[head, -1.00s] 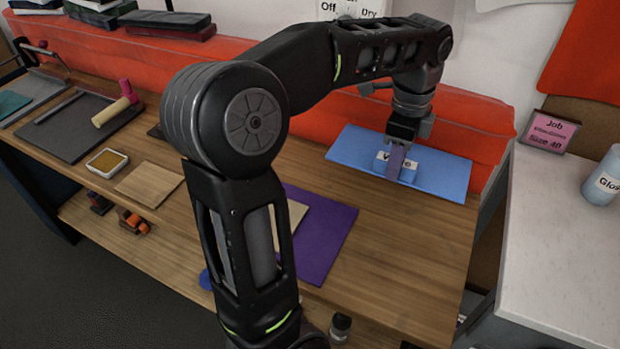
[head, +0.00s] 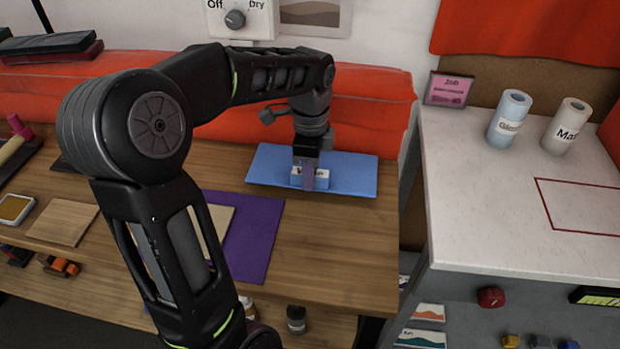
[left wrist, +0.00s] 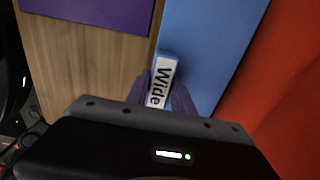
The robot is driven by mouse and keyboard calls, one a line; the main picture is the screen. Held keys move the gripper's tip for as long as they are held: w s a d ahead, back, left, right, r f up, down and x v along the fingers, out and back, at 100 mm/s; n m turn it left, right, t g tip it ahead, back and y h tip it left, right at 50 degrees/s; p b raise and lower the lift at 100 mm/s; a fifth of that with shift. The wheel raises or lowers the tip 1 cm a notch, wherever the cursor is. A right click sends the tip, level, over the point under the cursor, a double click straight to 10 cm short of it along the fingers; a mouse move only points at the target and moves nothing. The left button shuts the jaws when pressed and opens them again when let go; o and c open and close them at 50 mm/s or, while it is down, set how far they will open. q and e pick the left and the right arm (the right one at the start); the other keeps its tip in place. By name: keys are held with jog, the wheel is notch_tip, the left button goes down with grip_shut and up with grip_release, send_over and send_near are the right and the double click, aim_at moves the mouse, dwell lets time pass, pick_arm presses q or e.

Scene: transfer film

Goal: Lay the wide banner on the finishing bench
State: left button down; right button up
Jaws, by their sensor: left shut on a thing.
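The wide banner (head: 345,178) is a flat blue sheet at the back right of the wooden bench (head: 330,245), beside the red padded roll. A block labelled "Wide" (head: 322,181) stands on it. My left gripper (head: 308,180) reaches down from above and is shut on this block; the label also shows between the fingers in the left wrist view (left wrist: 161,82). The banner seems to lie flat on the wood. A white-topped bench (head: 480,215) with a red outline stands to the right; no label names it as the finishing bench. My right gripper is not in view.
Two rolls, one blue-white (head: 508,118) and one pale (head: 566,126), and a pink job card (head: 449,89) stand at the white bench's back. A purple sheet (head: 250,235) lies left of the banner. The red-outlined area is clear. A gap separates the benches.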

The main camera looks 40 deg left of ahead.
pick_arm(q)
jog(key=shift+f, duration=1.05)
jog(key=shift+f, duration=0.15)
jog(key=c, duration=1.1)
grip_release()
notch_tip(320, 180, up, 12)
jog(key=shift+r+p, duration=0.2)
jog(key=shift+p, duration=0.3)
